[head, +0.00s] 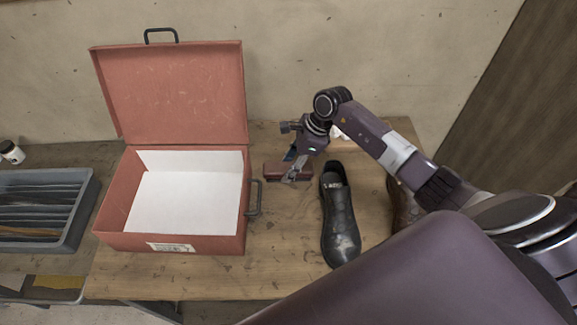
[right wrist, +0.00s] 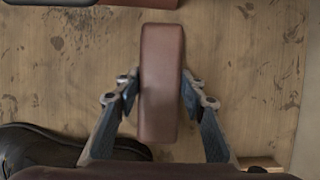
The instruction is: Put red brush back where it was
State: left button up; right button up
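The red brush (head: 274,170) is a small dark-red block beside the open case, left of the black shoe. In the right wrist view the brush (right wrist: 161,85) stands lengthwise between the fingers. My right gripper (head: 291,177) reaches down to it from the right. My left gripper is not in view.
An open red case (head: 112,217) with white lining stands left on the wooden table (head: 285,230). A black shoe (head: 341,220) is right of the brush; a brown shoe (head: 403,207) is partly behind my arm. A grey tray (head: 60,246) stands far left. Bare wood lies in front of the brush.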

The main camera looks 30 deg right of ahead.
jog(key=o, duration=0.4)
jog(key=shift+o, duration=0.2)
jog(key=shift+r+p, duration=0.2)
jog(key=shift+p, duration=0.1)
jog(key=shift+d+r+b, duration=0.2)
jog(key=shift+r+b, duration=0.05)
jog(key=shift+b, duration=0.05)
jog(key=b+v, duration=0.2)
jog(key=v, duration=0.7)
jog(key=shift+d+r+b, duration=0.15)
jog(key=shift+r+b, duration=0.15)
jog(key=shift+r, duration=0.05)
jog(key=shift+v, duration=0.75)
jog(key=shift+s, duration=0.1)
